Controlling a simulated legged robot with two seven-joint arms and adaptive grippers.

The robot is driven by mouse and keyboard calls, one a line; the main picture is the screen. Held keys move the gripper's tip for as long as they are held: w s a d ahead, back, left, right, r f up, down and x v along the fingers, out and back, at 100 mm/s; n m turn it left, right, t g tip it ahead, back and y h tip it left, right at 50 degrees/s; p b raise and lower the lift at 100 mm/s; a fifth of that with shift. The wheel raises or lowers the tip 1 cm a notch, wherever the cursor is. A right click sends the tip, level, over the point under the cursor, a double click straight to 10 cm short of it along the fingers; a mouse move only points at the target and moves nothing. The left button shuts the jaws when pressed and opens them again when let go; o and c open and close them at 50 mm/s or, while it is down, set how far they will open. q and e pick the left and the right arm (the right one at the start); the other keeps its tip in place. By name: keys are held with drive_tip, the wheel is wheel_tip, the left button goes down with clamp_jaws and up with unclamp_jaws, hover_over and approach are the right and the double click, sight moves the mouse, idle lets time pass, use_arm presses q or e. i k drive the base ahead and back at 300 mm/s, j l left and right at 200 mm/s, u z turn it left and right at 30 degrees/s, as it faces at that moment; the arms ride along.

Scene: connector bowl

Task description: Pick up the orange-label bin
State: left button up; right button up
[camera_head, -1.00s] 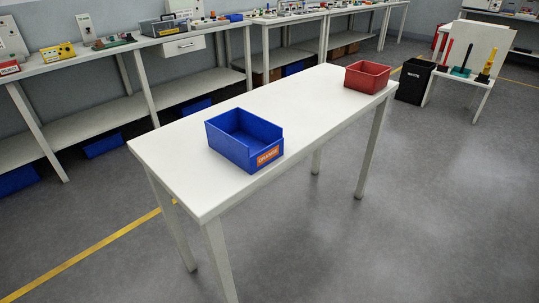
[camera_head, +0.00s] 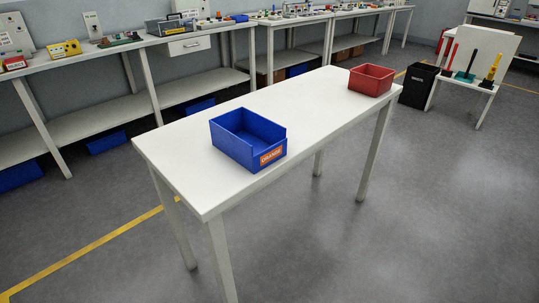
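The orange-label bin (camera_head: 232,152) is a blue open-topped bin with an orange label (camera_head: 271,156) on its low front face. It stands upright on the white table (camera_head: 311,110), left of the table's middle and close to the near long edge. It looks empty. Neither of my grippers shows in the head view.
A red bin (camera_head: 371,80) stands at the table's far right end. The tabletop between the two bins is clear. Long workbenches (camera_head: 100,55) with parts line the wall behind. A black waste bin (camera_head: 417,85) and a small white stand are at the right. The near floor is open.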

sight(254, 141)
drive_tip(key=i+l, duration=0.25)
drive_tip(key=i, duration=0.2)
drive_tip(key=i+l+z, duration=0.1)
drive_tip(key=i, duration=0.4)
drive_tip(key=i+l, duration=0.3)
drive_tip(key=i, duration=0.2)
drive_tip(key=i+l, duration=0.2)
drive_tip(key=i, duration=0.25)
drive_tip(key=z, duration=0.05)
